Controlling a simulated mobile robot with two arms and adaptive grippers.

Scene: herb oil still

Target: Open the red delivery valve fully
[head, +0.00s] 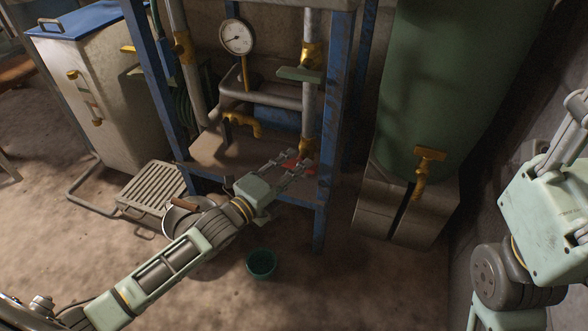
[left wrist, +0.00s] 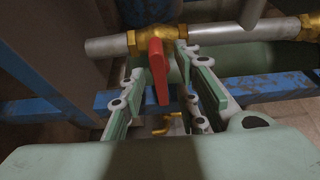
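The red delivery valve handle (left wrist: 157,72) is a red lever on a brass valve body (left wrist: 155,38) set in a grey pipe. In the left wrist view it lies between the two fingers of my left gripper (left wrist: 160,72), with visible gaps on both sides. The gripper is open around it. In the head view my left gripper (head: 289,166) reaches to the foot of the vertical pipe on the blue frame. Red parts of the handle (head: 290,165) show there between and beside the fingers, partly hidden by them. My right arm is at the right edge; its gripper is out of view.
A blue frame post (head: 330,150) stands just right of the valve. A pressure gauge (head: 236,37) and a brass tap (head: 243,122) are behind it. A green tank (head: 440,80) stands to the right. A green bucket (head: 261,264) and a metal pot (head: 185,222) are on the floor.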

